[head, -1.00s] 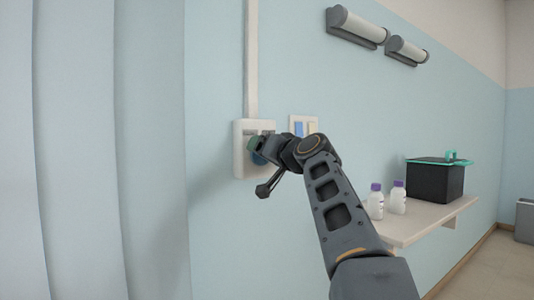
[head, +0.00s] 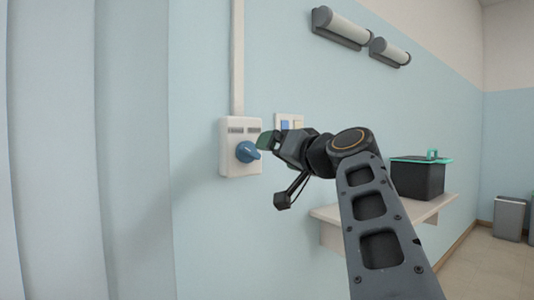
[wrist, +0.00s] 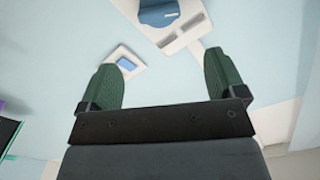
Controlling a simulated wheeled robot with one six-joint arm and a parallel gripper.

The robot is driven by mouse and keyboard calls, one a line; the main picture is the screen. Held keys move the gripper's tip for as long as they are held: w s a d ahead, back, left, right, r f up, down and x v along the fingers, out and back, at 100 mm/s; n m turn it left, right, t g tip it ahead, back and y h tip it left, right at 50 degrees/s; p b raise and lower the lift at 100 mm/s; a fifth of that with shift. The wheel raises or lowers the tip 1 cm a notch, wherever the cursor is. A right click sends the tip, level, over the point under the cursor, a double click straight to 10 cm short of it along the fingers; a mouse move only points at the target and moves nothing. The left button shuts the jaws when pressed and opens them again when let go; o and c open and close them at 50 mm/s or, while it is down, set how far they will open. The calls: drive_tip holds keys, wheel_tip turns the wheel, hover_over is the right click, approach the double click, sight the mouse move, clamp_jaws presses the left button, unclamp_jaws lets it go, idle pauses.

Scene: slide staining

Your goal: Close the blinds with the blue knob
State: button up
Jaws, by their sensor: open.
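The blue knob (head: 247,152) sits on a white wall box (head: 228,165) with two grey labels above the knob. Its grip ridge points to the right. My gripper (head: 268,141) is just right of the knob, off the wall, and does not hold it. In the wrist view my gripper (wrist: 163,72) is open and empty, with green fingers wide apart. The knob (wrist: 158,14) shows beyond them at the top edge, partly cut off. Pale vertical blind slats (head: 55,150) fill the left of the head view, broad and side by side.
A switch plate (head: 289,122) with a blue and a cream rocker is right of the box, partly behind my gripper. A shelf (head: 332,213) holds a black box (head: 415,180) with a green-trimmed lid. Grey bins (head: 508,217) stand far right.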

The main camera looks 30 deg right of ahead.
drive_tip(key=shift+s+d, duration=0.15)
drive_tip(key=shift+s, duration=1.15)
